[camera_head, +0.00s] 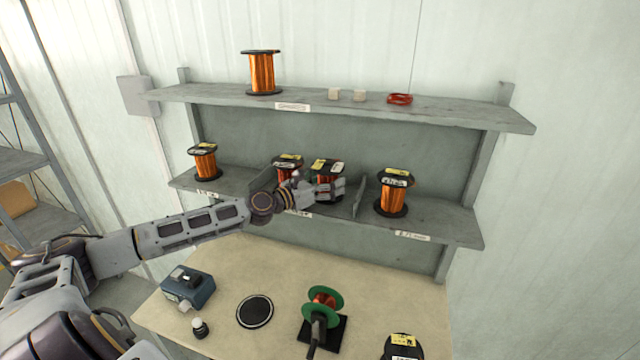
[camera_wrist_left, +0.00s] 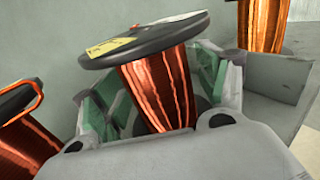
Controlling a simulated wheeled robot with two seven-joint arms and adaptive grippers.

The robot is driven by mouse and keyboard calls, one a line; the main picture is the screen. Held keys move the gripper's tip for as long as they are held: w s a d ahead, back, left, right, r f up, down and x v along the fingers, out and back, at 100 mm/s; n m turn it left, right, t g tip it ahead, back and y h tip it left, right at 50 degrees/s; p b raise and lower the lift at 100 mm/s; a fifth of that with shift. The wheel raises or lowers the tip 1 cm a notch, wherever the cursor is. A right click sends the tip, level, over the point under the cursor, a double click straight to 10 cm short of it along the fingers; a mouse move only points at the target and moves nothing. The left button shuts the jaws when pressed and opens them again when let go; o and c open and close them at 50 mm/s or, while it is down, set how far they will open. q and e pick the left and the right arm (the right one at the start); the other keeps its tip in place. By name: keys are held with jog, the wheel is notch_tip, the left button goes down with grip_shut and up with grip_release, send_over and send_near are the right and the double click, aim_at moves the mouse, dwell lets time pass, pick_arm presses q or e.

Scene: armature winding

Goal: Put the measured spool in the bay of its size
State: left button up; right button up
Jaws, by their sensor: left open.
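The middle bay of the lower shelf (camera_head: 240,188) holds two copper spools with black flanges and yellow labels. My left gripper (camera_head: 332,188) is open at the right one of these spools (camera_head: 327,167). In the left wrist view this spool (camera_wrist_left: 155,85) stands between my green-padded fingers; whether they touch it I cannot tell. The other middle spool (camera_head: 288,162) is just left of it, partly hidden by my gripper. One spool (camera_head: 205,163) stands in the left bay and one (camera_head: 394,192) in the right bay. My right gripper is out of view.
Upright dividers (camera_head: 361,196) separate the bays. The upper shelf (camera_head: 200,93) carries an unlabelled-looking spool (camera_head: 262,73), small blocks and a red coil (camera_head: 400,99). On the bench (camera_head: 230,268) are a blue device (camera_head: 188,287), a round black-rimmed disc (camera_head: 255,311) and a green-flanged reel (camera_head: 323,300).

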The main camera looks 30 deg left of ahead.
aim_at(320, 181)
pick_arm(q)
jog(key=shift+r, duration=0.2)
jog(key=shift+r, duration=0.4)
jog(key=shift+s, duration=0.1)
jog(key=shift+s+a+f+b, duration=0.15)
jog(key=shift+s+a+b, duration=0.25)
jog(key=shift+s, duration=0.25)
jog(key=shift+s+b, duration=0.45)
jog(key=shift+s, duration=0.25)
jog(key=shift+s+a, duration=0.2)
jog(key=shift+s, duration=0.5)
jog(key=shift+s+a, duration=0.35)
jog(key=shift+s, duration=0.3)
